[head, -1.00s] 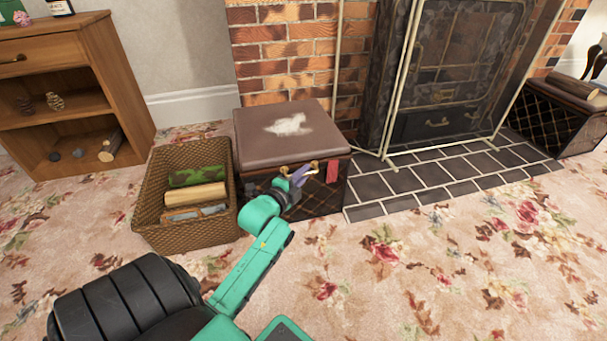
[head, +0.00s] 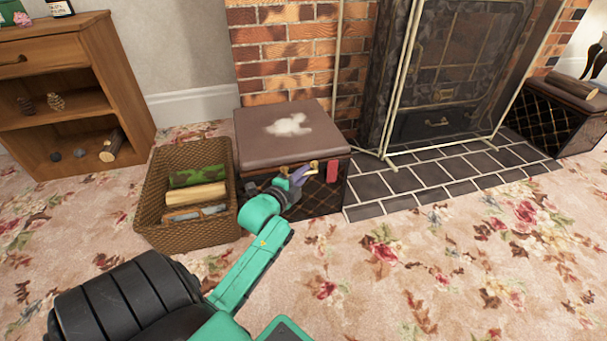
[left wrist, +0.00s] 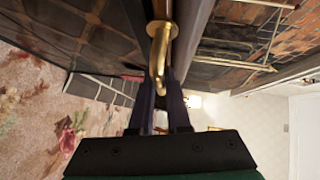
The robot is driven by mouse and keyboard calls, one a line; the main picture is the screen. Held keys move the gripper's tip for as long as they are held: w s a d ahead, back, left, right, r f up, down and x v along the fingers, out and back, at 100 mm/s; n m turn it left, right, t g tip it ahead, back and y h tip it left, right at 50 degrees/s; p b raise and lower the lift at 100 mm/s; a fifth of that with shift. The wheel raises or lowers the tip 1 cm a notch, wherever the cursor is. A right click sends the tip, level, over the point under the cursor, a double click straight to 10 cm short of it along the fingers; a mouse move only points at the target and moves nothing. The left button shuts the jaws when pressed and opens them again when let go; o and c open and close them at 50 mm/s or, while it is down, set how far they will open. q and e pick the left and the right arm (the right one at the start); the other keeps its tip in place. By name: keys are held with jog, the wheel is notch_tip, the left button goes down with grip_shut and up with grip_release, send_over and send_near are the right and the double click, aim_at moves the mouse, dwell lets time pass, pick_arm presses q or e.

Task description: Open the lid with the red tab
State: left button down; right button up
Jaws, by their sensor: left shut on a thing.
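The lid (head: 292,146) is a brown padded top with a white animal-shaped patch, lying flat and closed on a dark lattice-patterned box (head: 323,196). A red tab (head: 332,171) hangs at its front right. A brass handle (head: 314,164) sits at the front edge, left of the tab. My left gripper (head: 300,173) is at the box front, shut on this handle. In the left wrist view the curved brass handle (left wrist: 160,42) lies between the gripper's fingers (left wrist: 162,88). The gripper and wrist hide part of the box front. My right gripper is not in view.
A wicker basket (head: 142,213) with logs stands close to the box's left. A brick fireplace with a metal screen (head: 398,85) is behind and right, above a dark tiled hearth (head: 400,182). A wooden shelf unit (head: 97,62) stands far left. Floral carpet in front is clear.

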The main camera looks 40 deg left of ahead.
pick_arm(q)
jog(key=shift+r, duration=0.45)
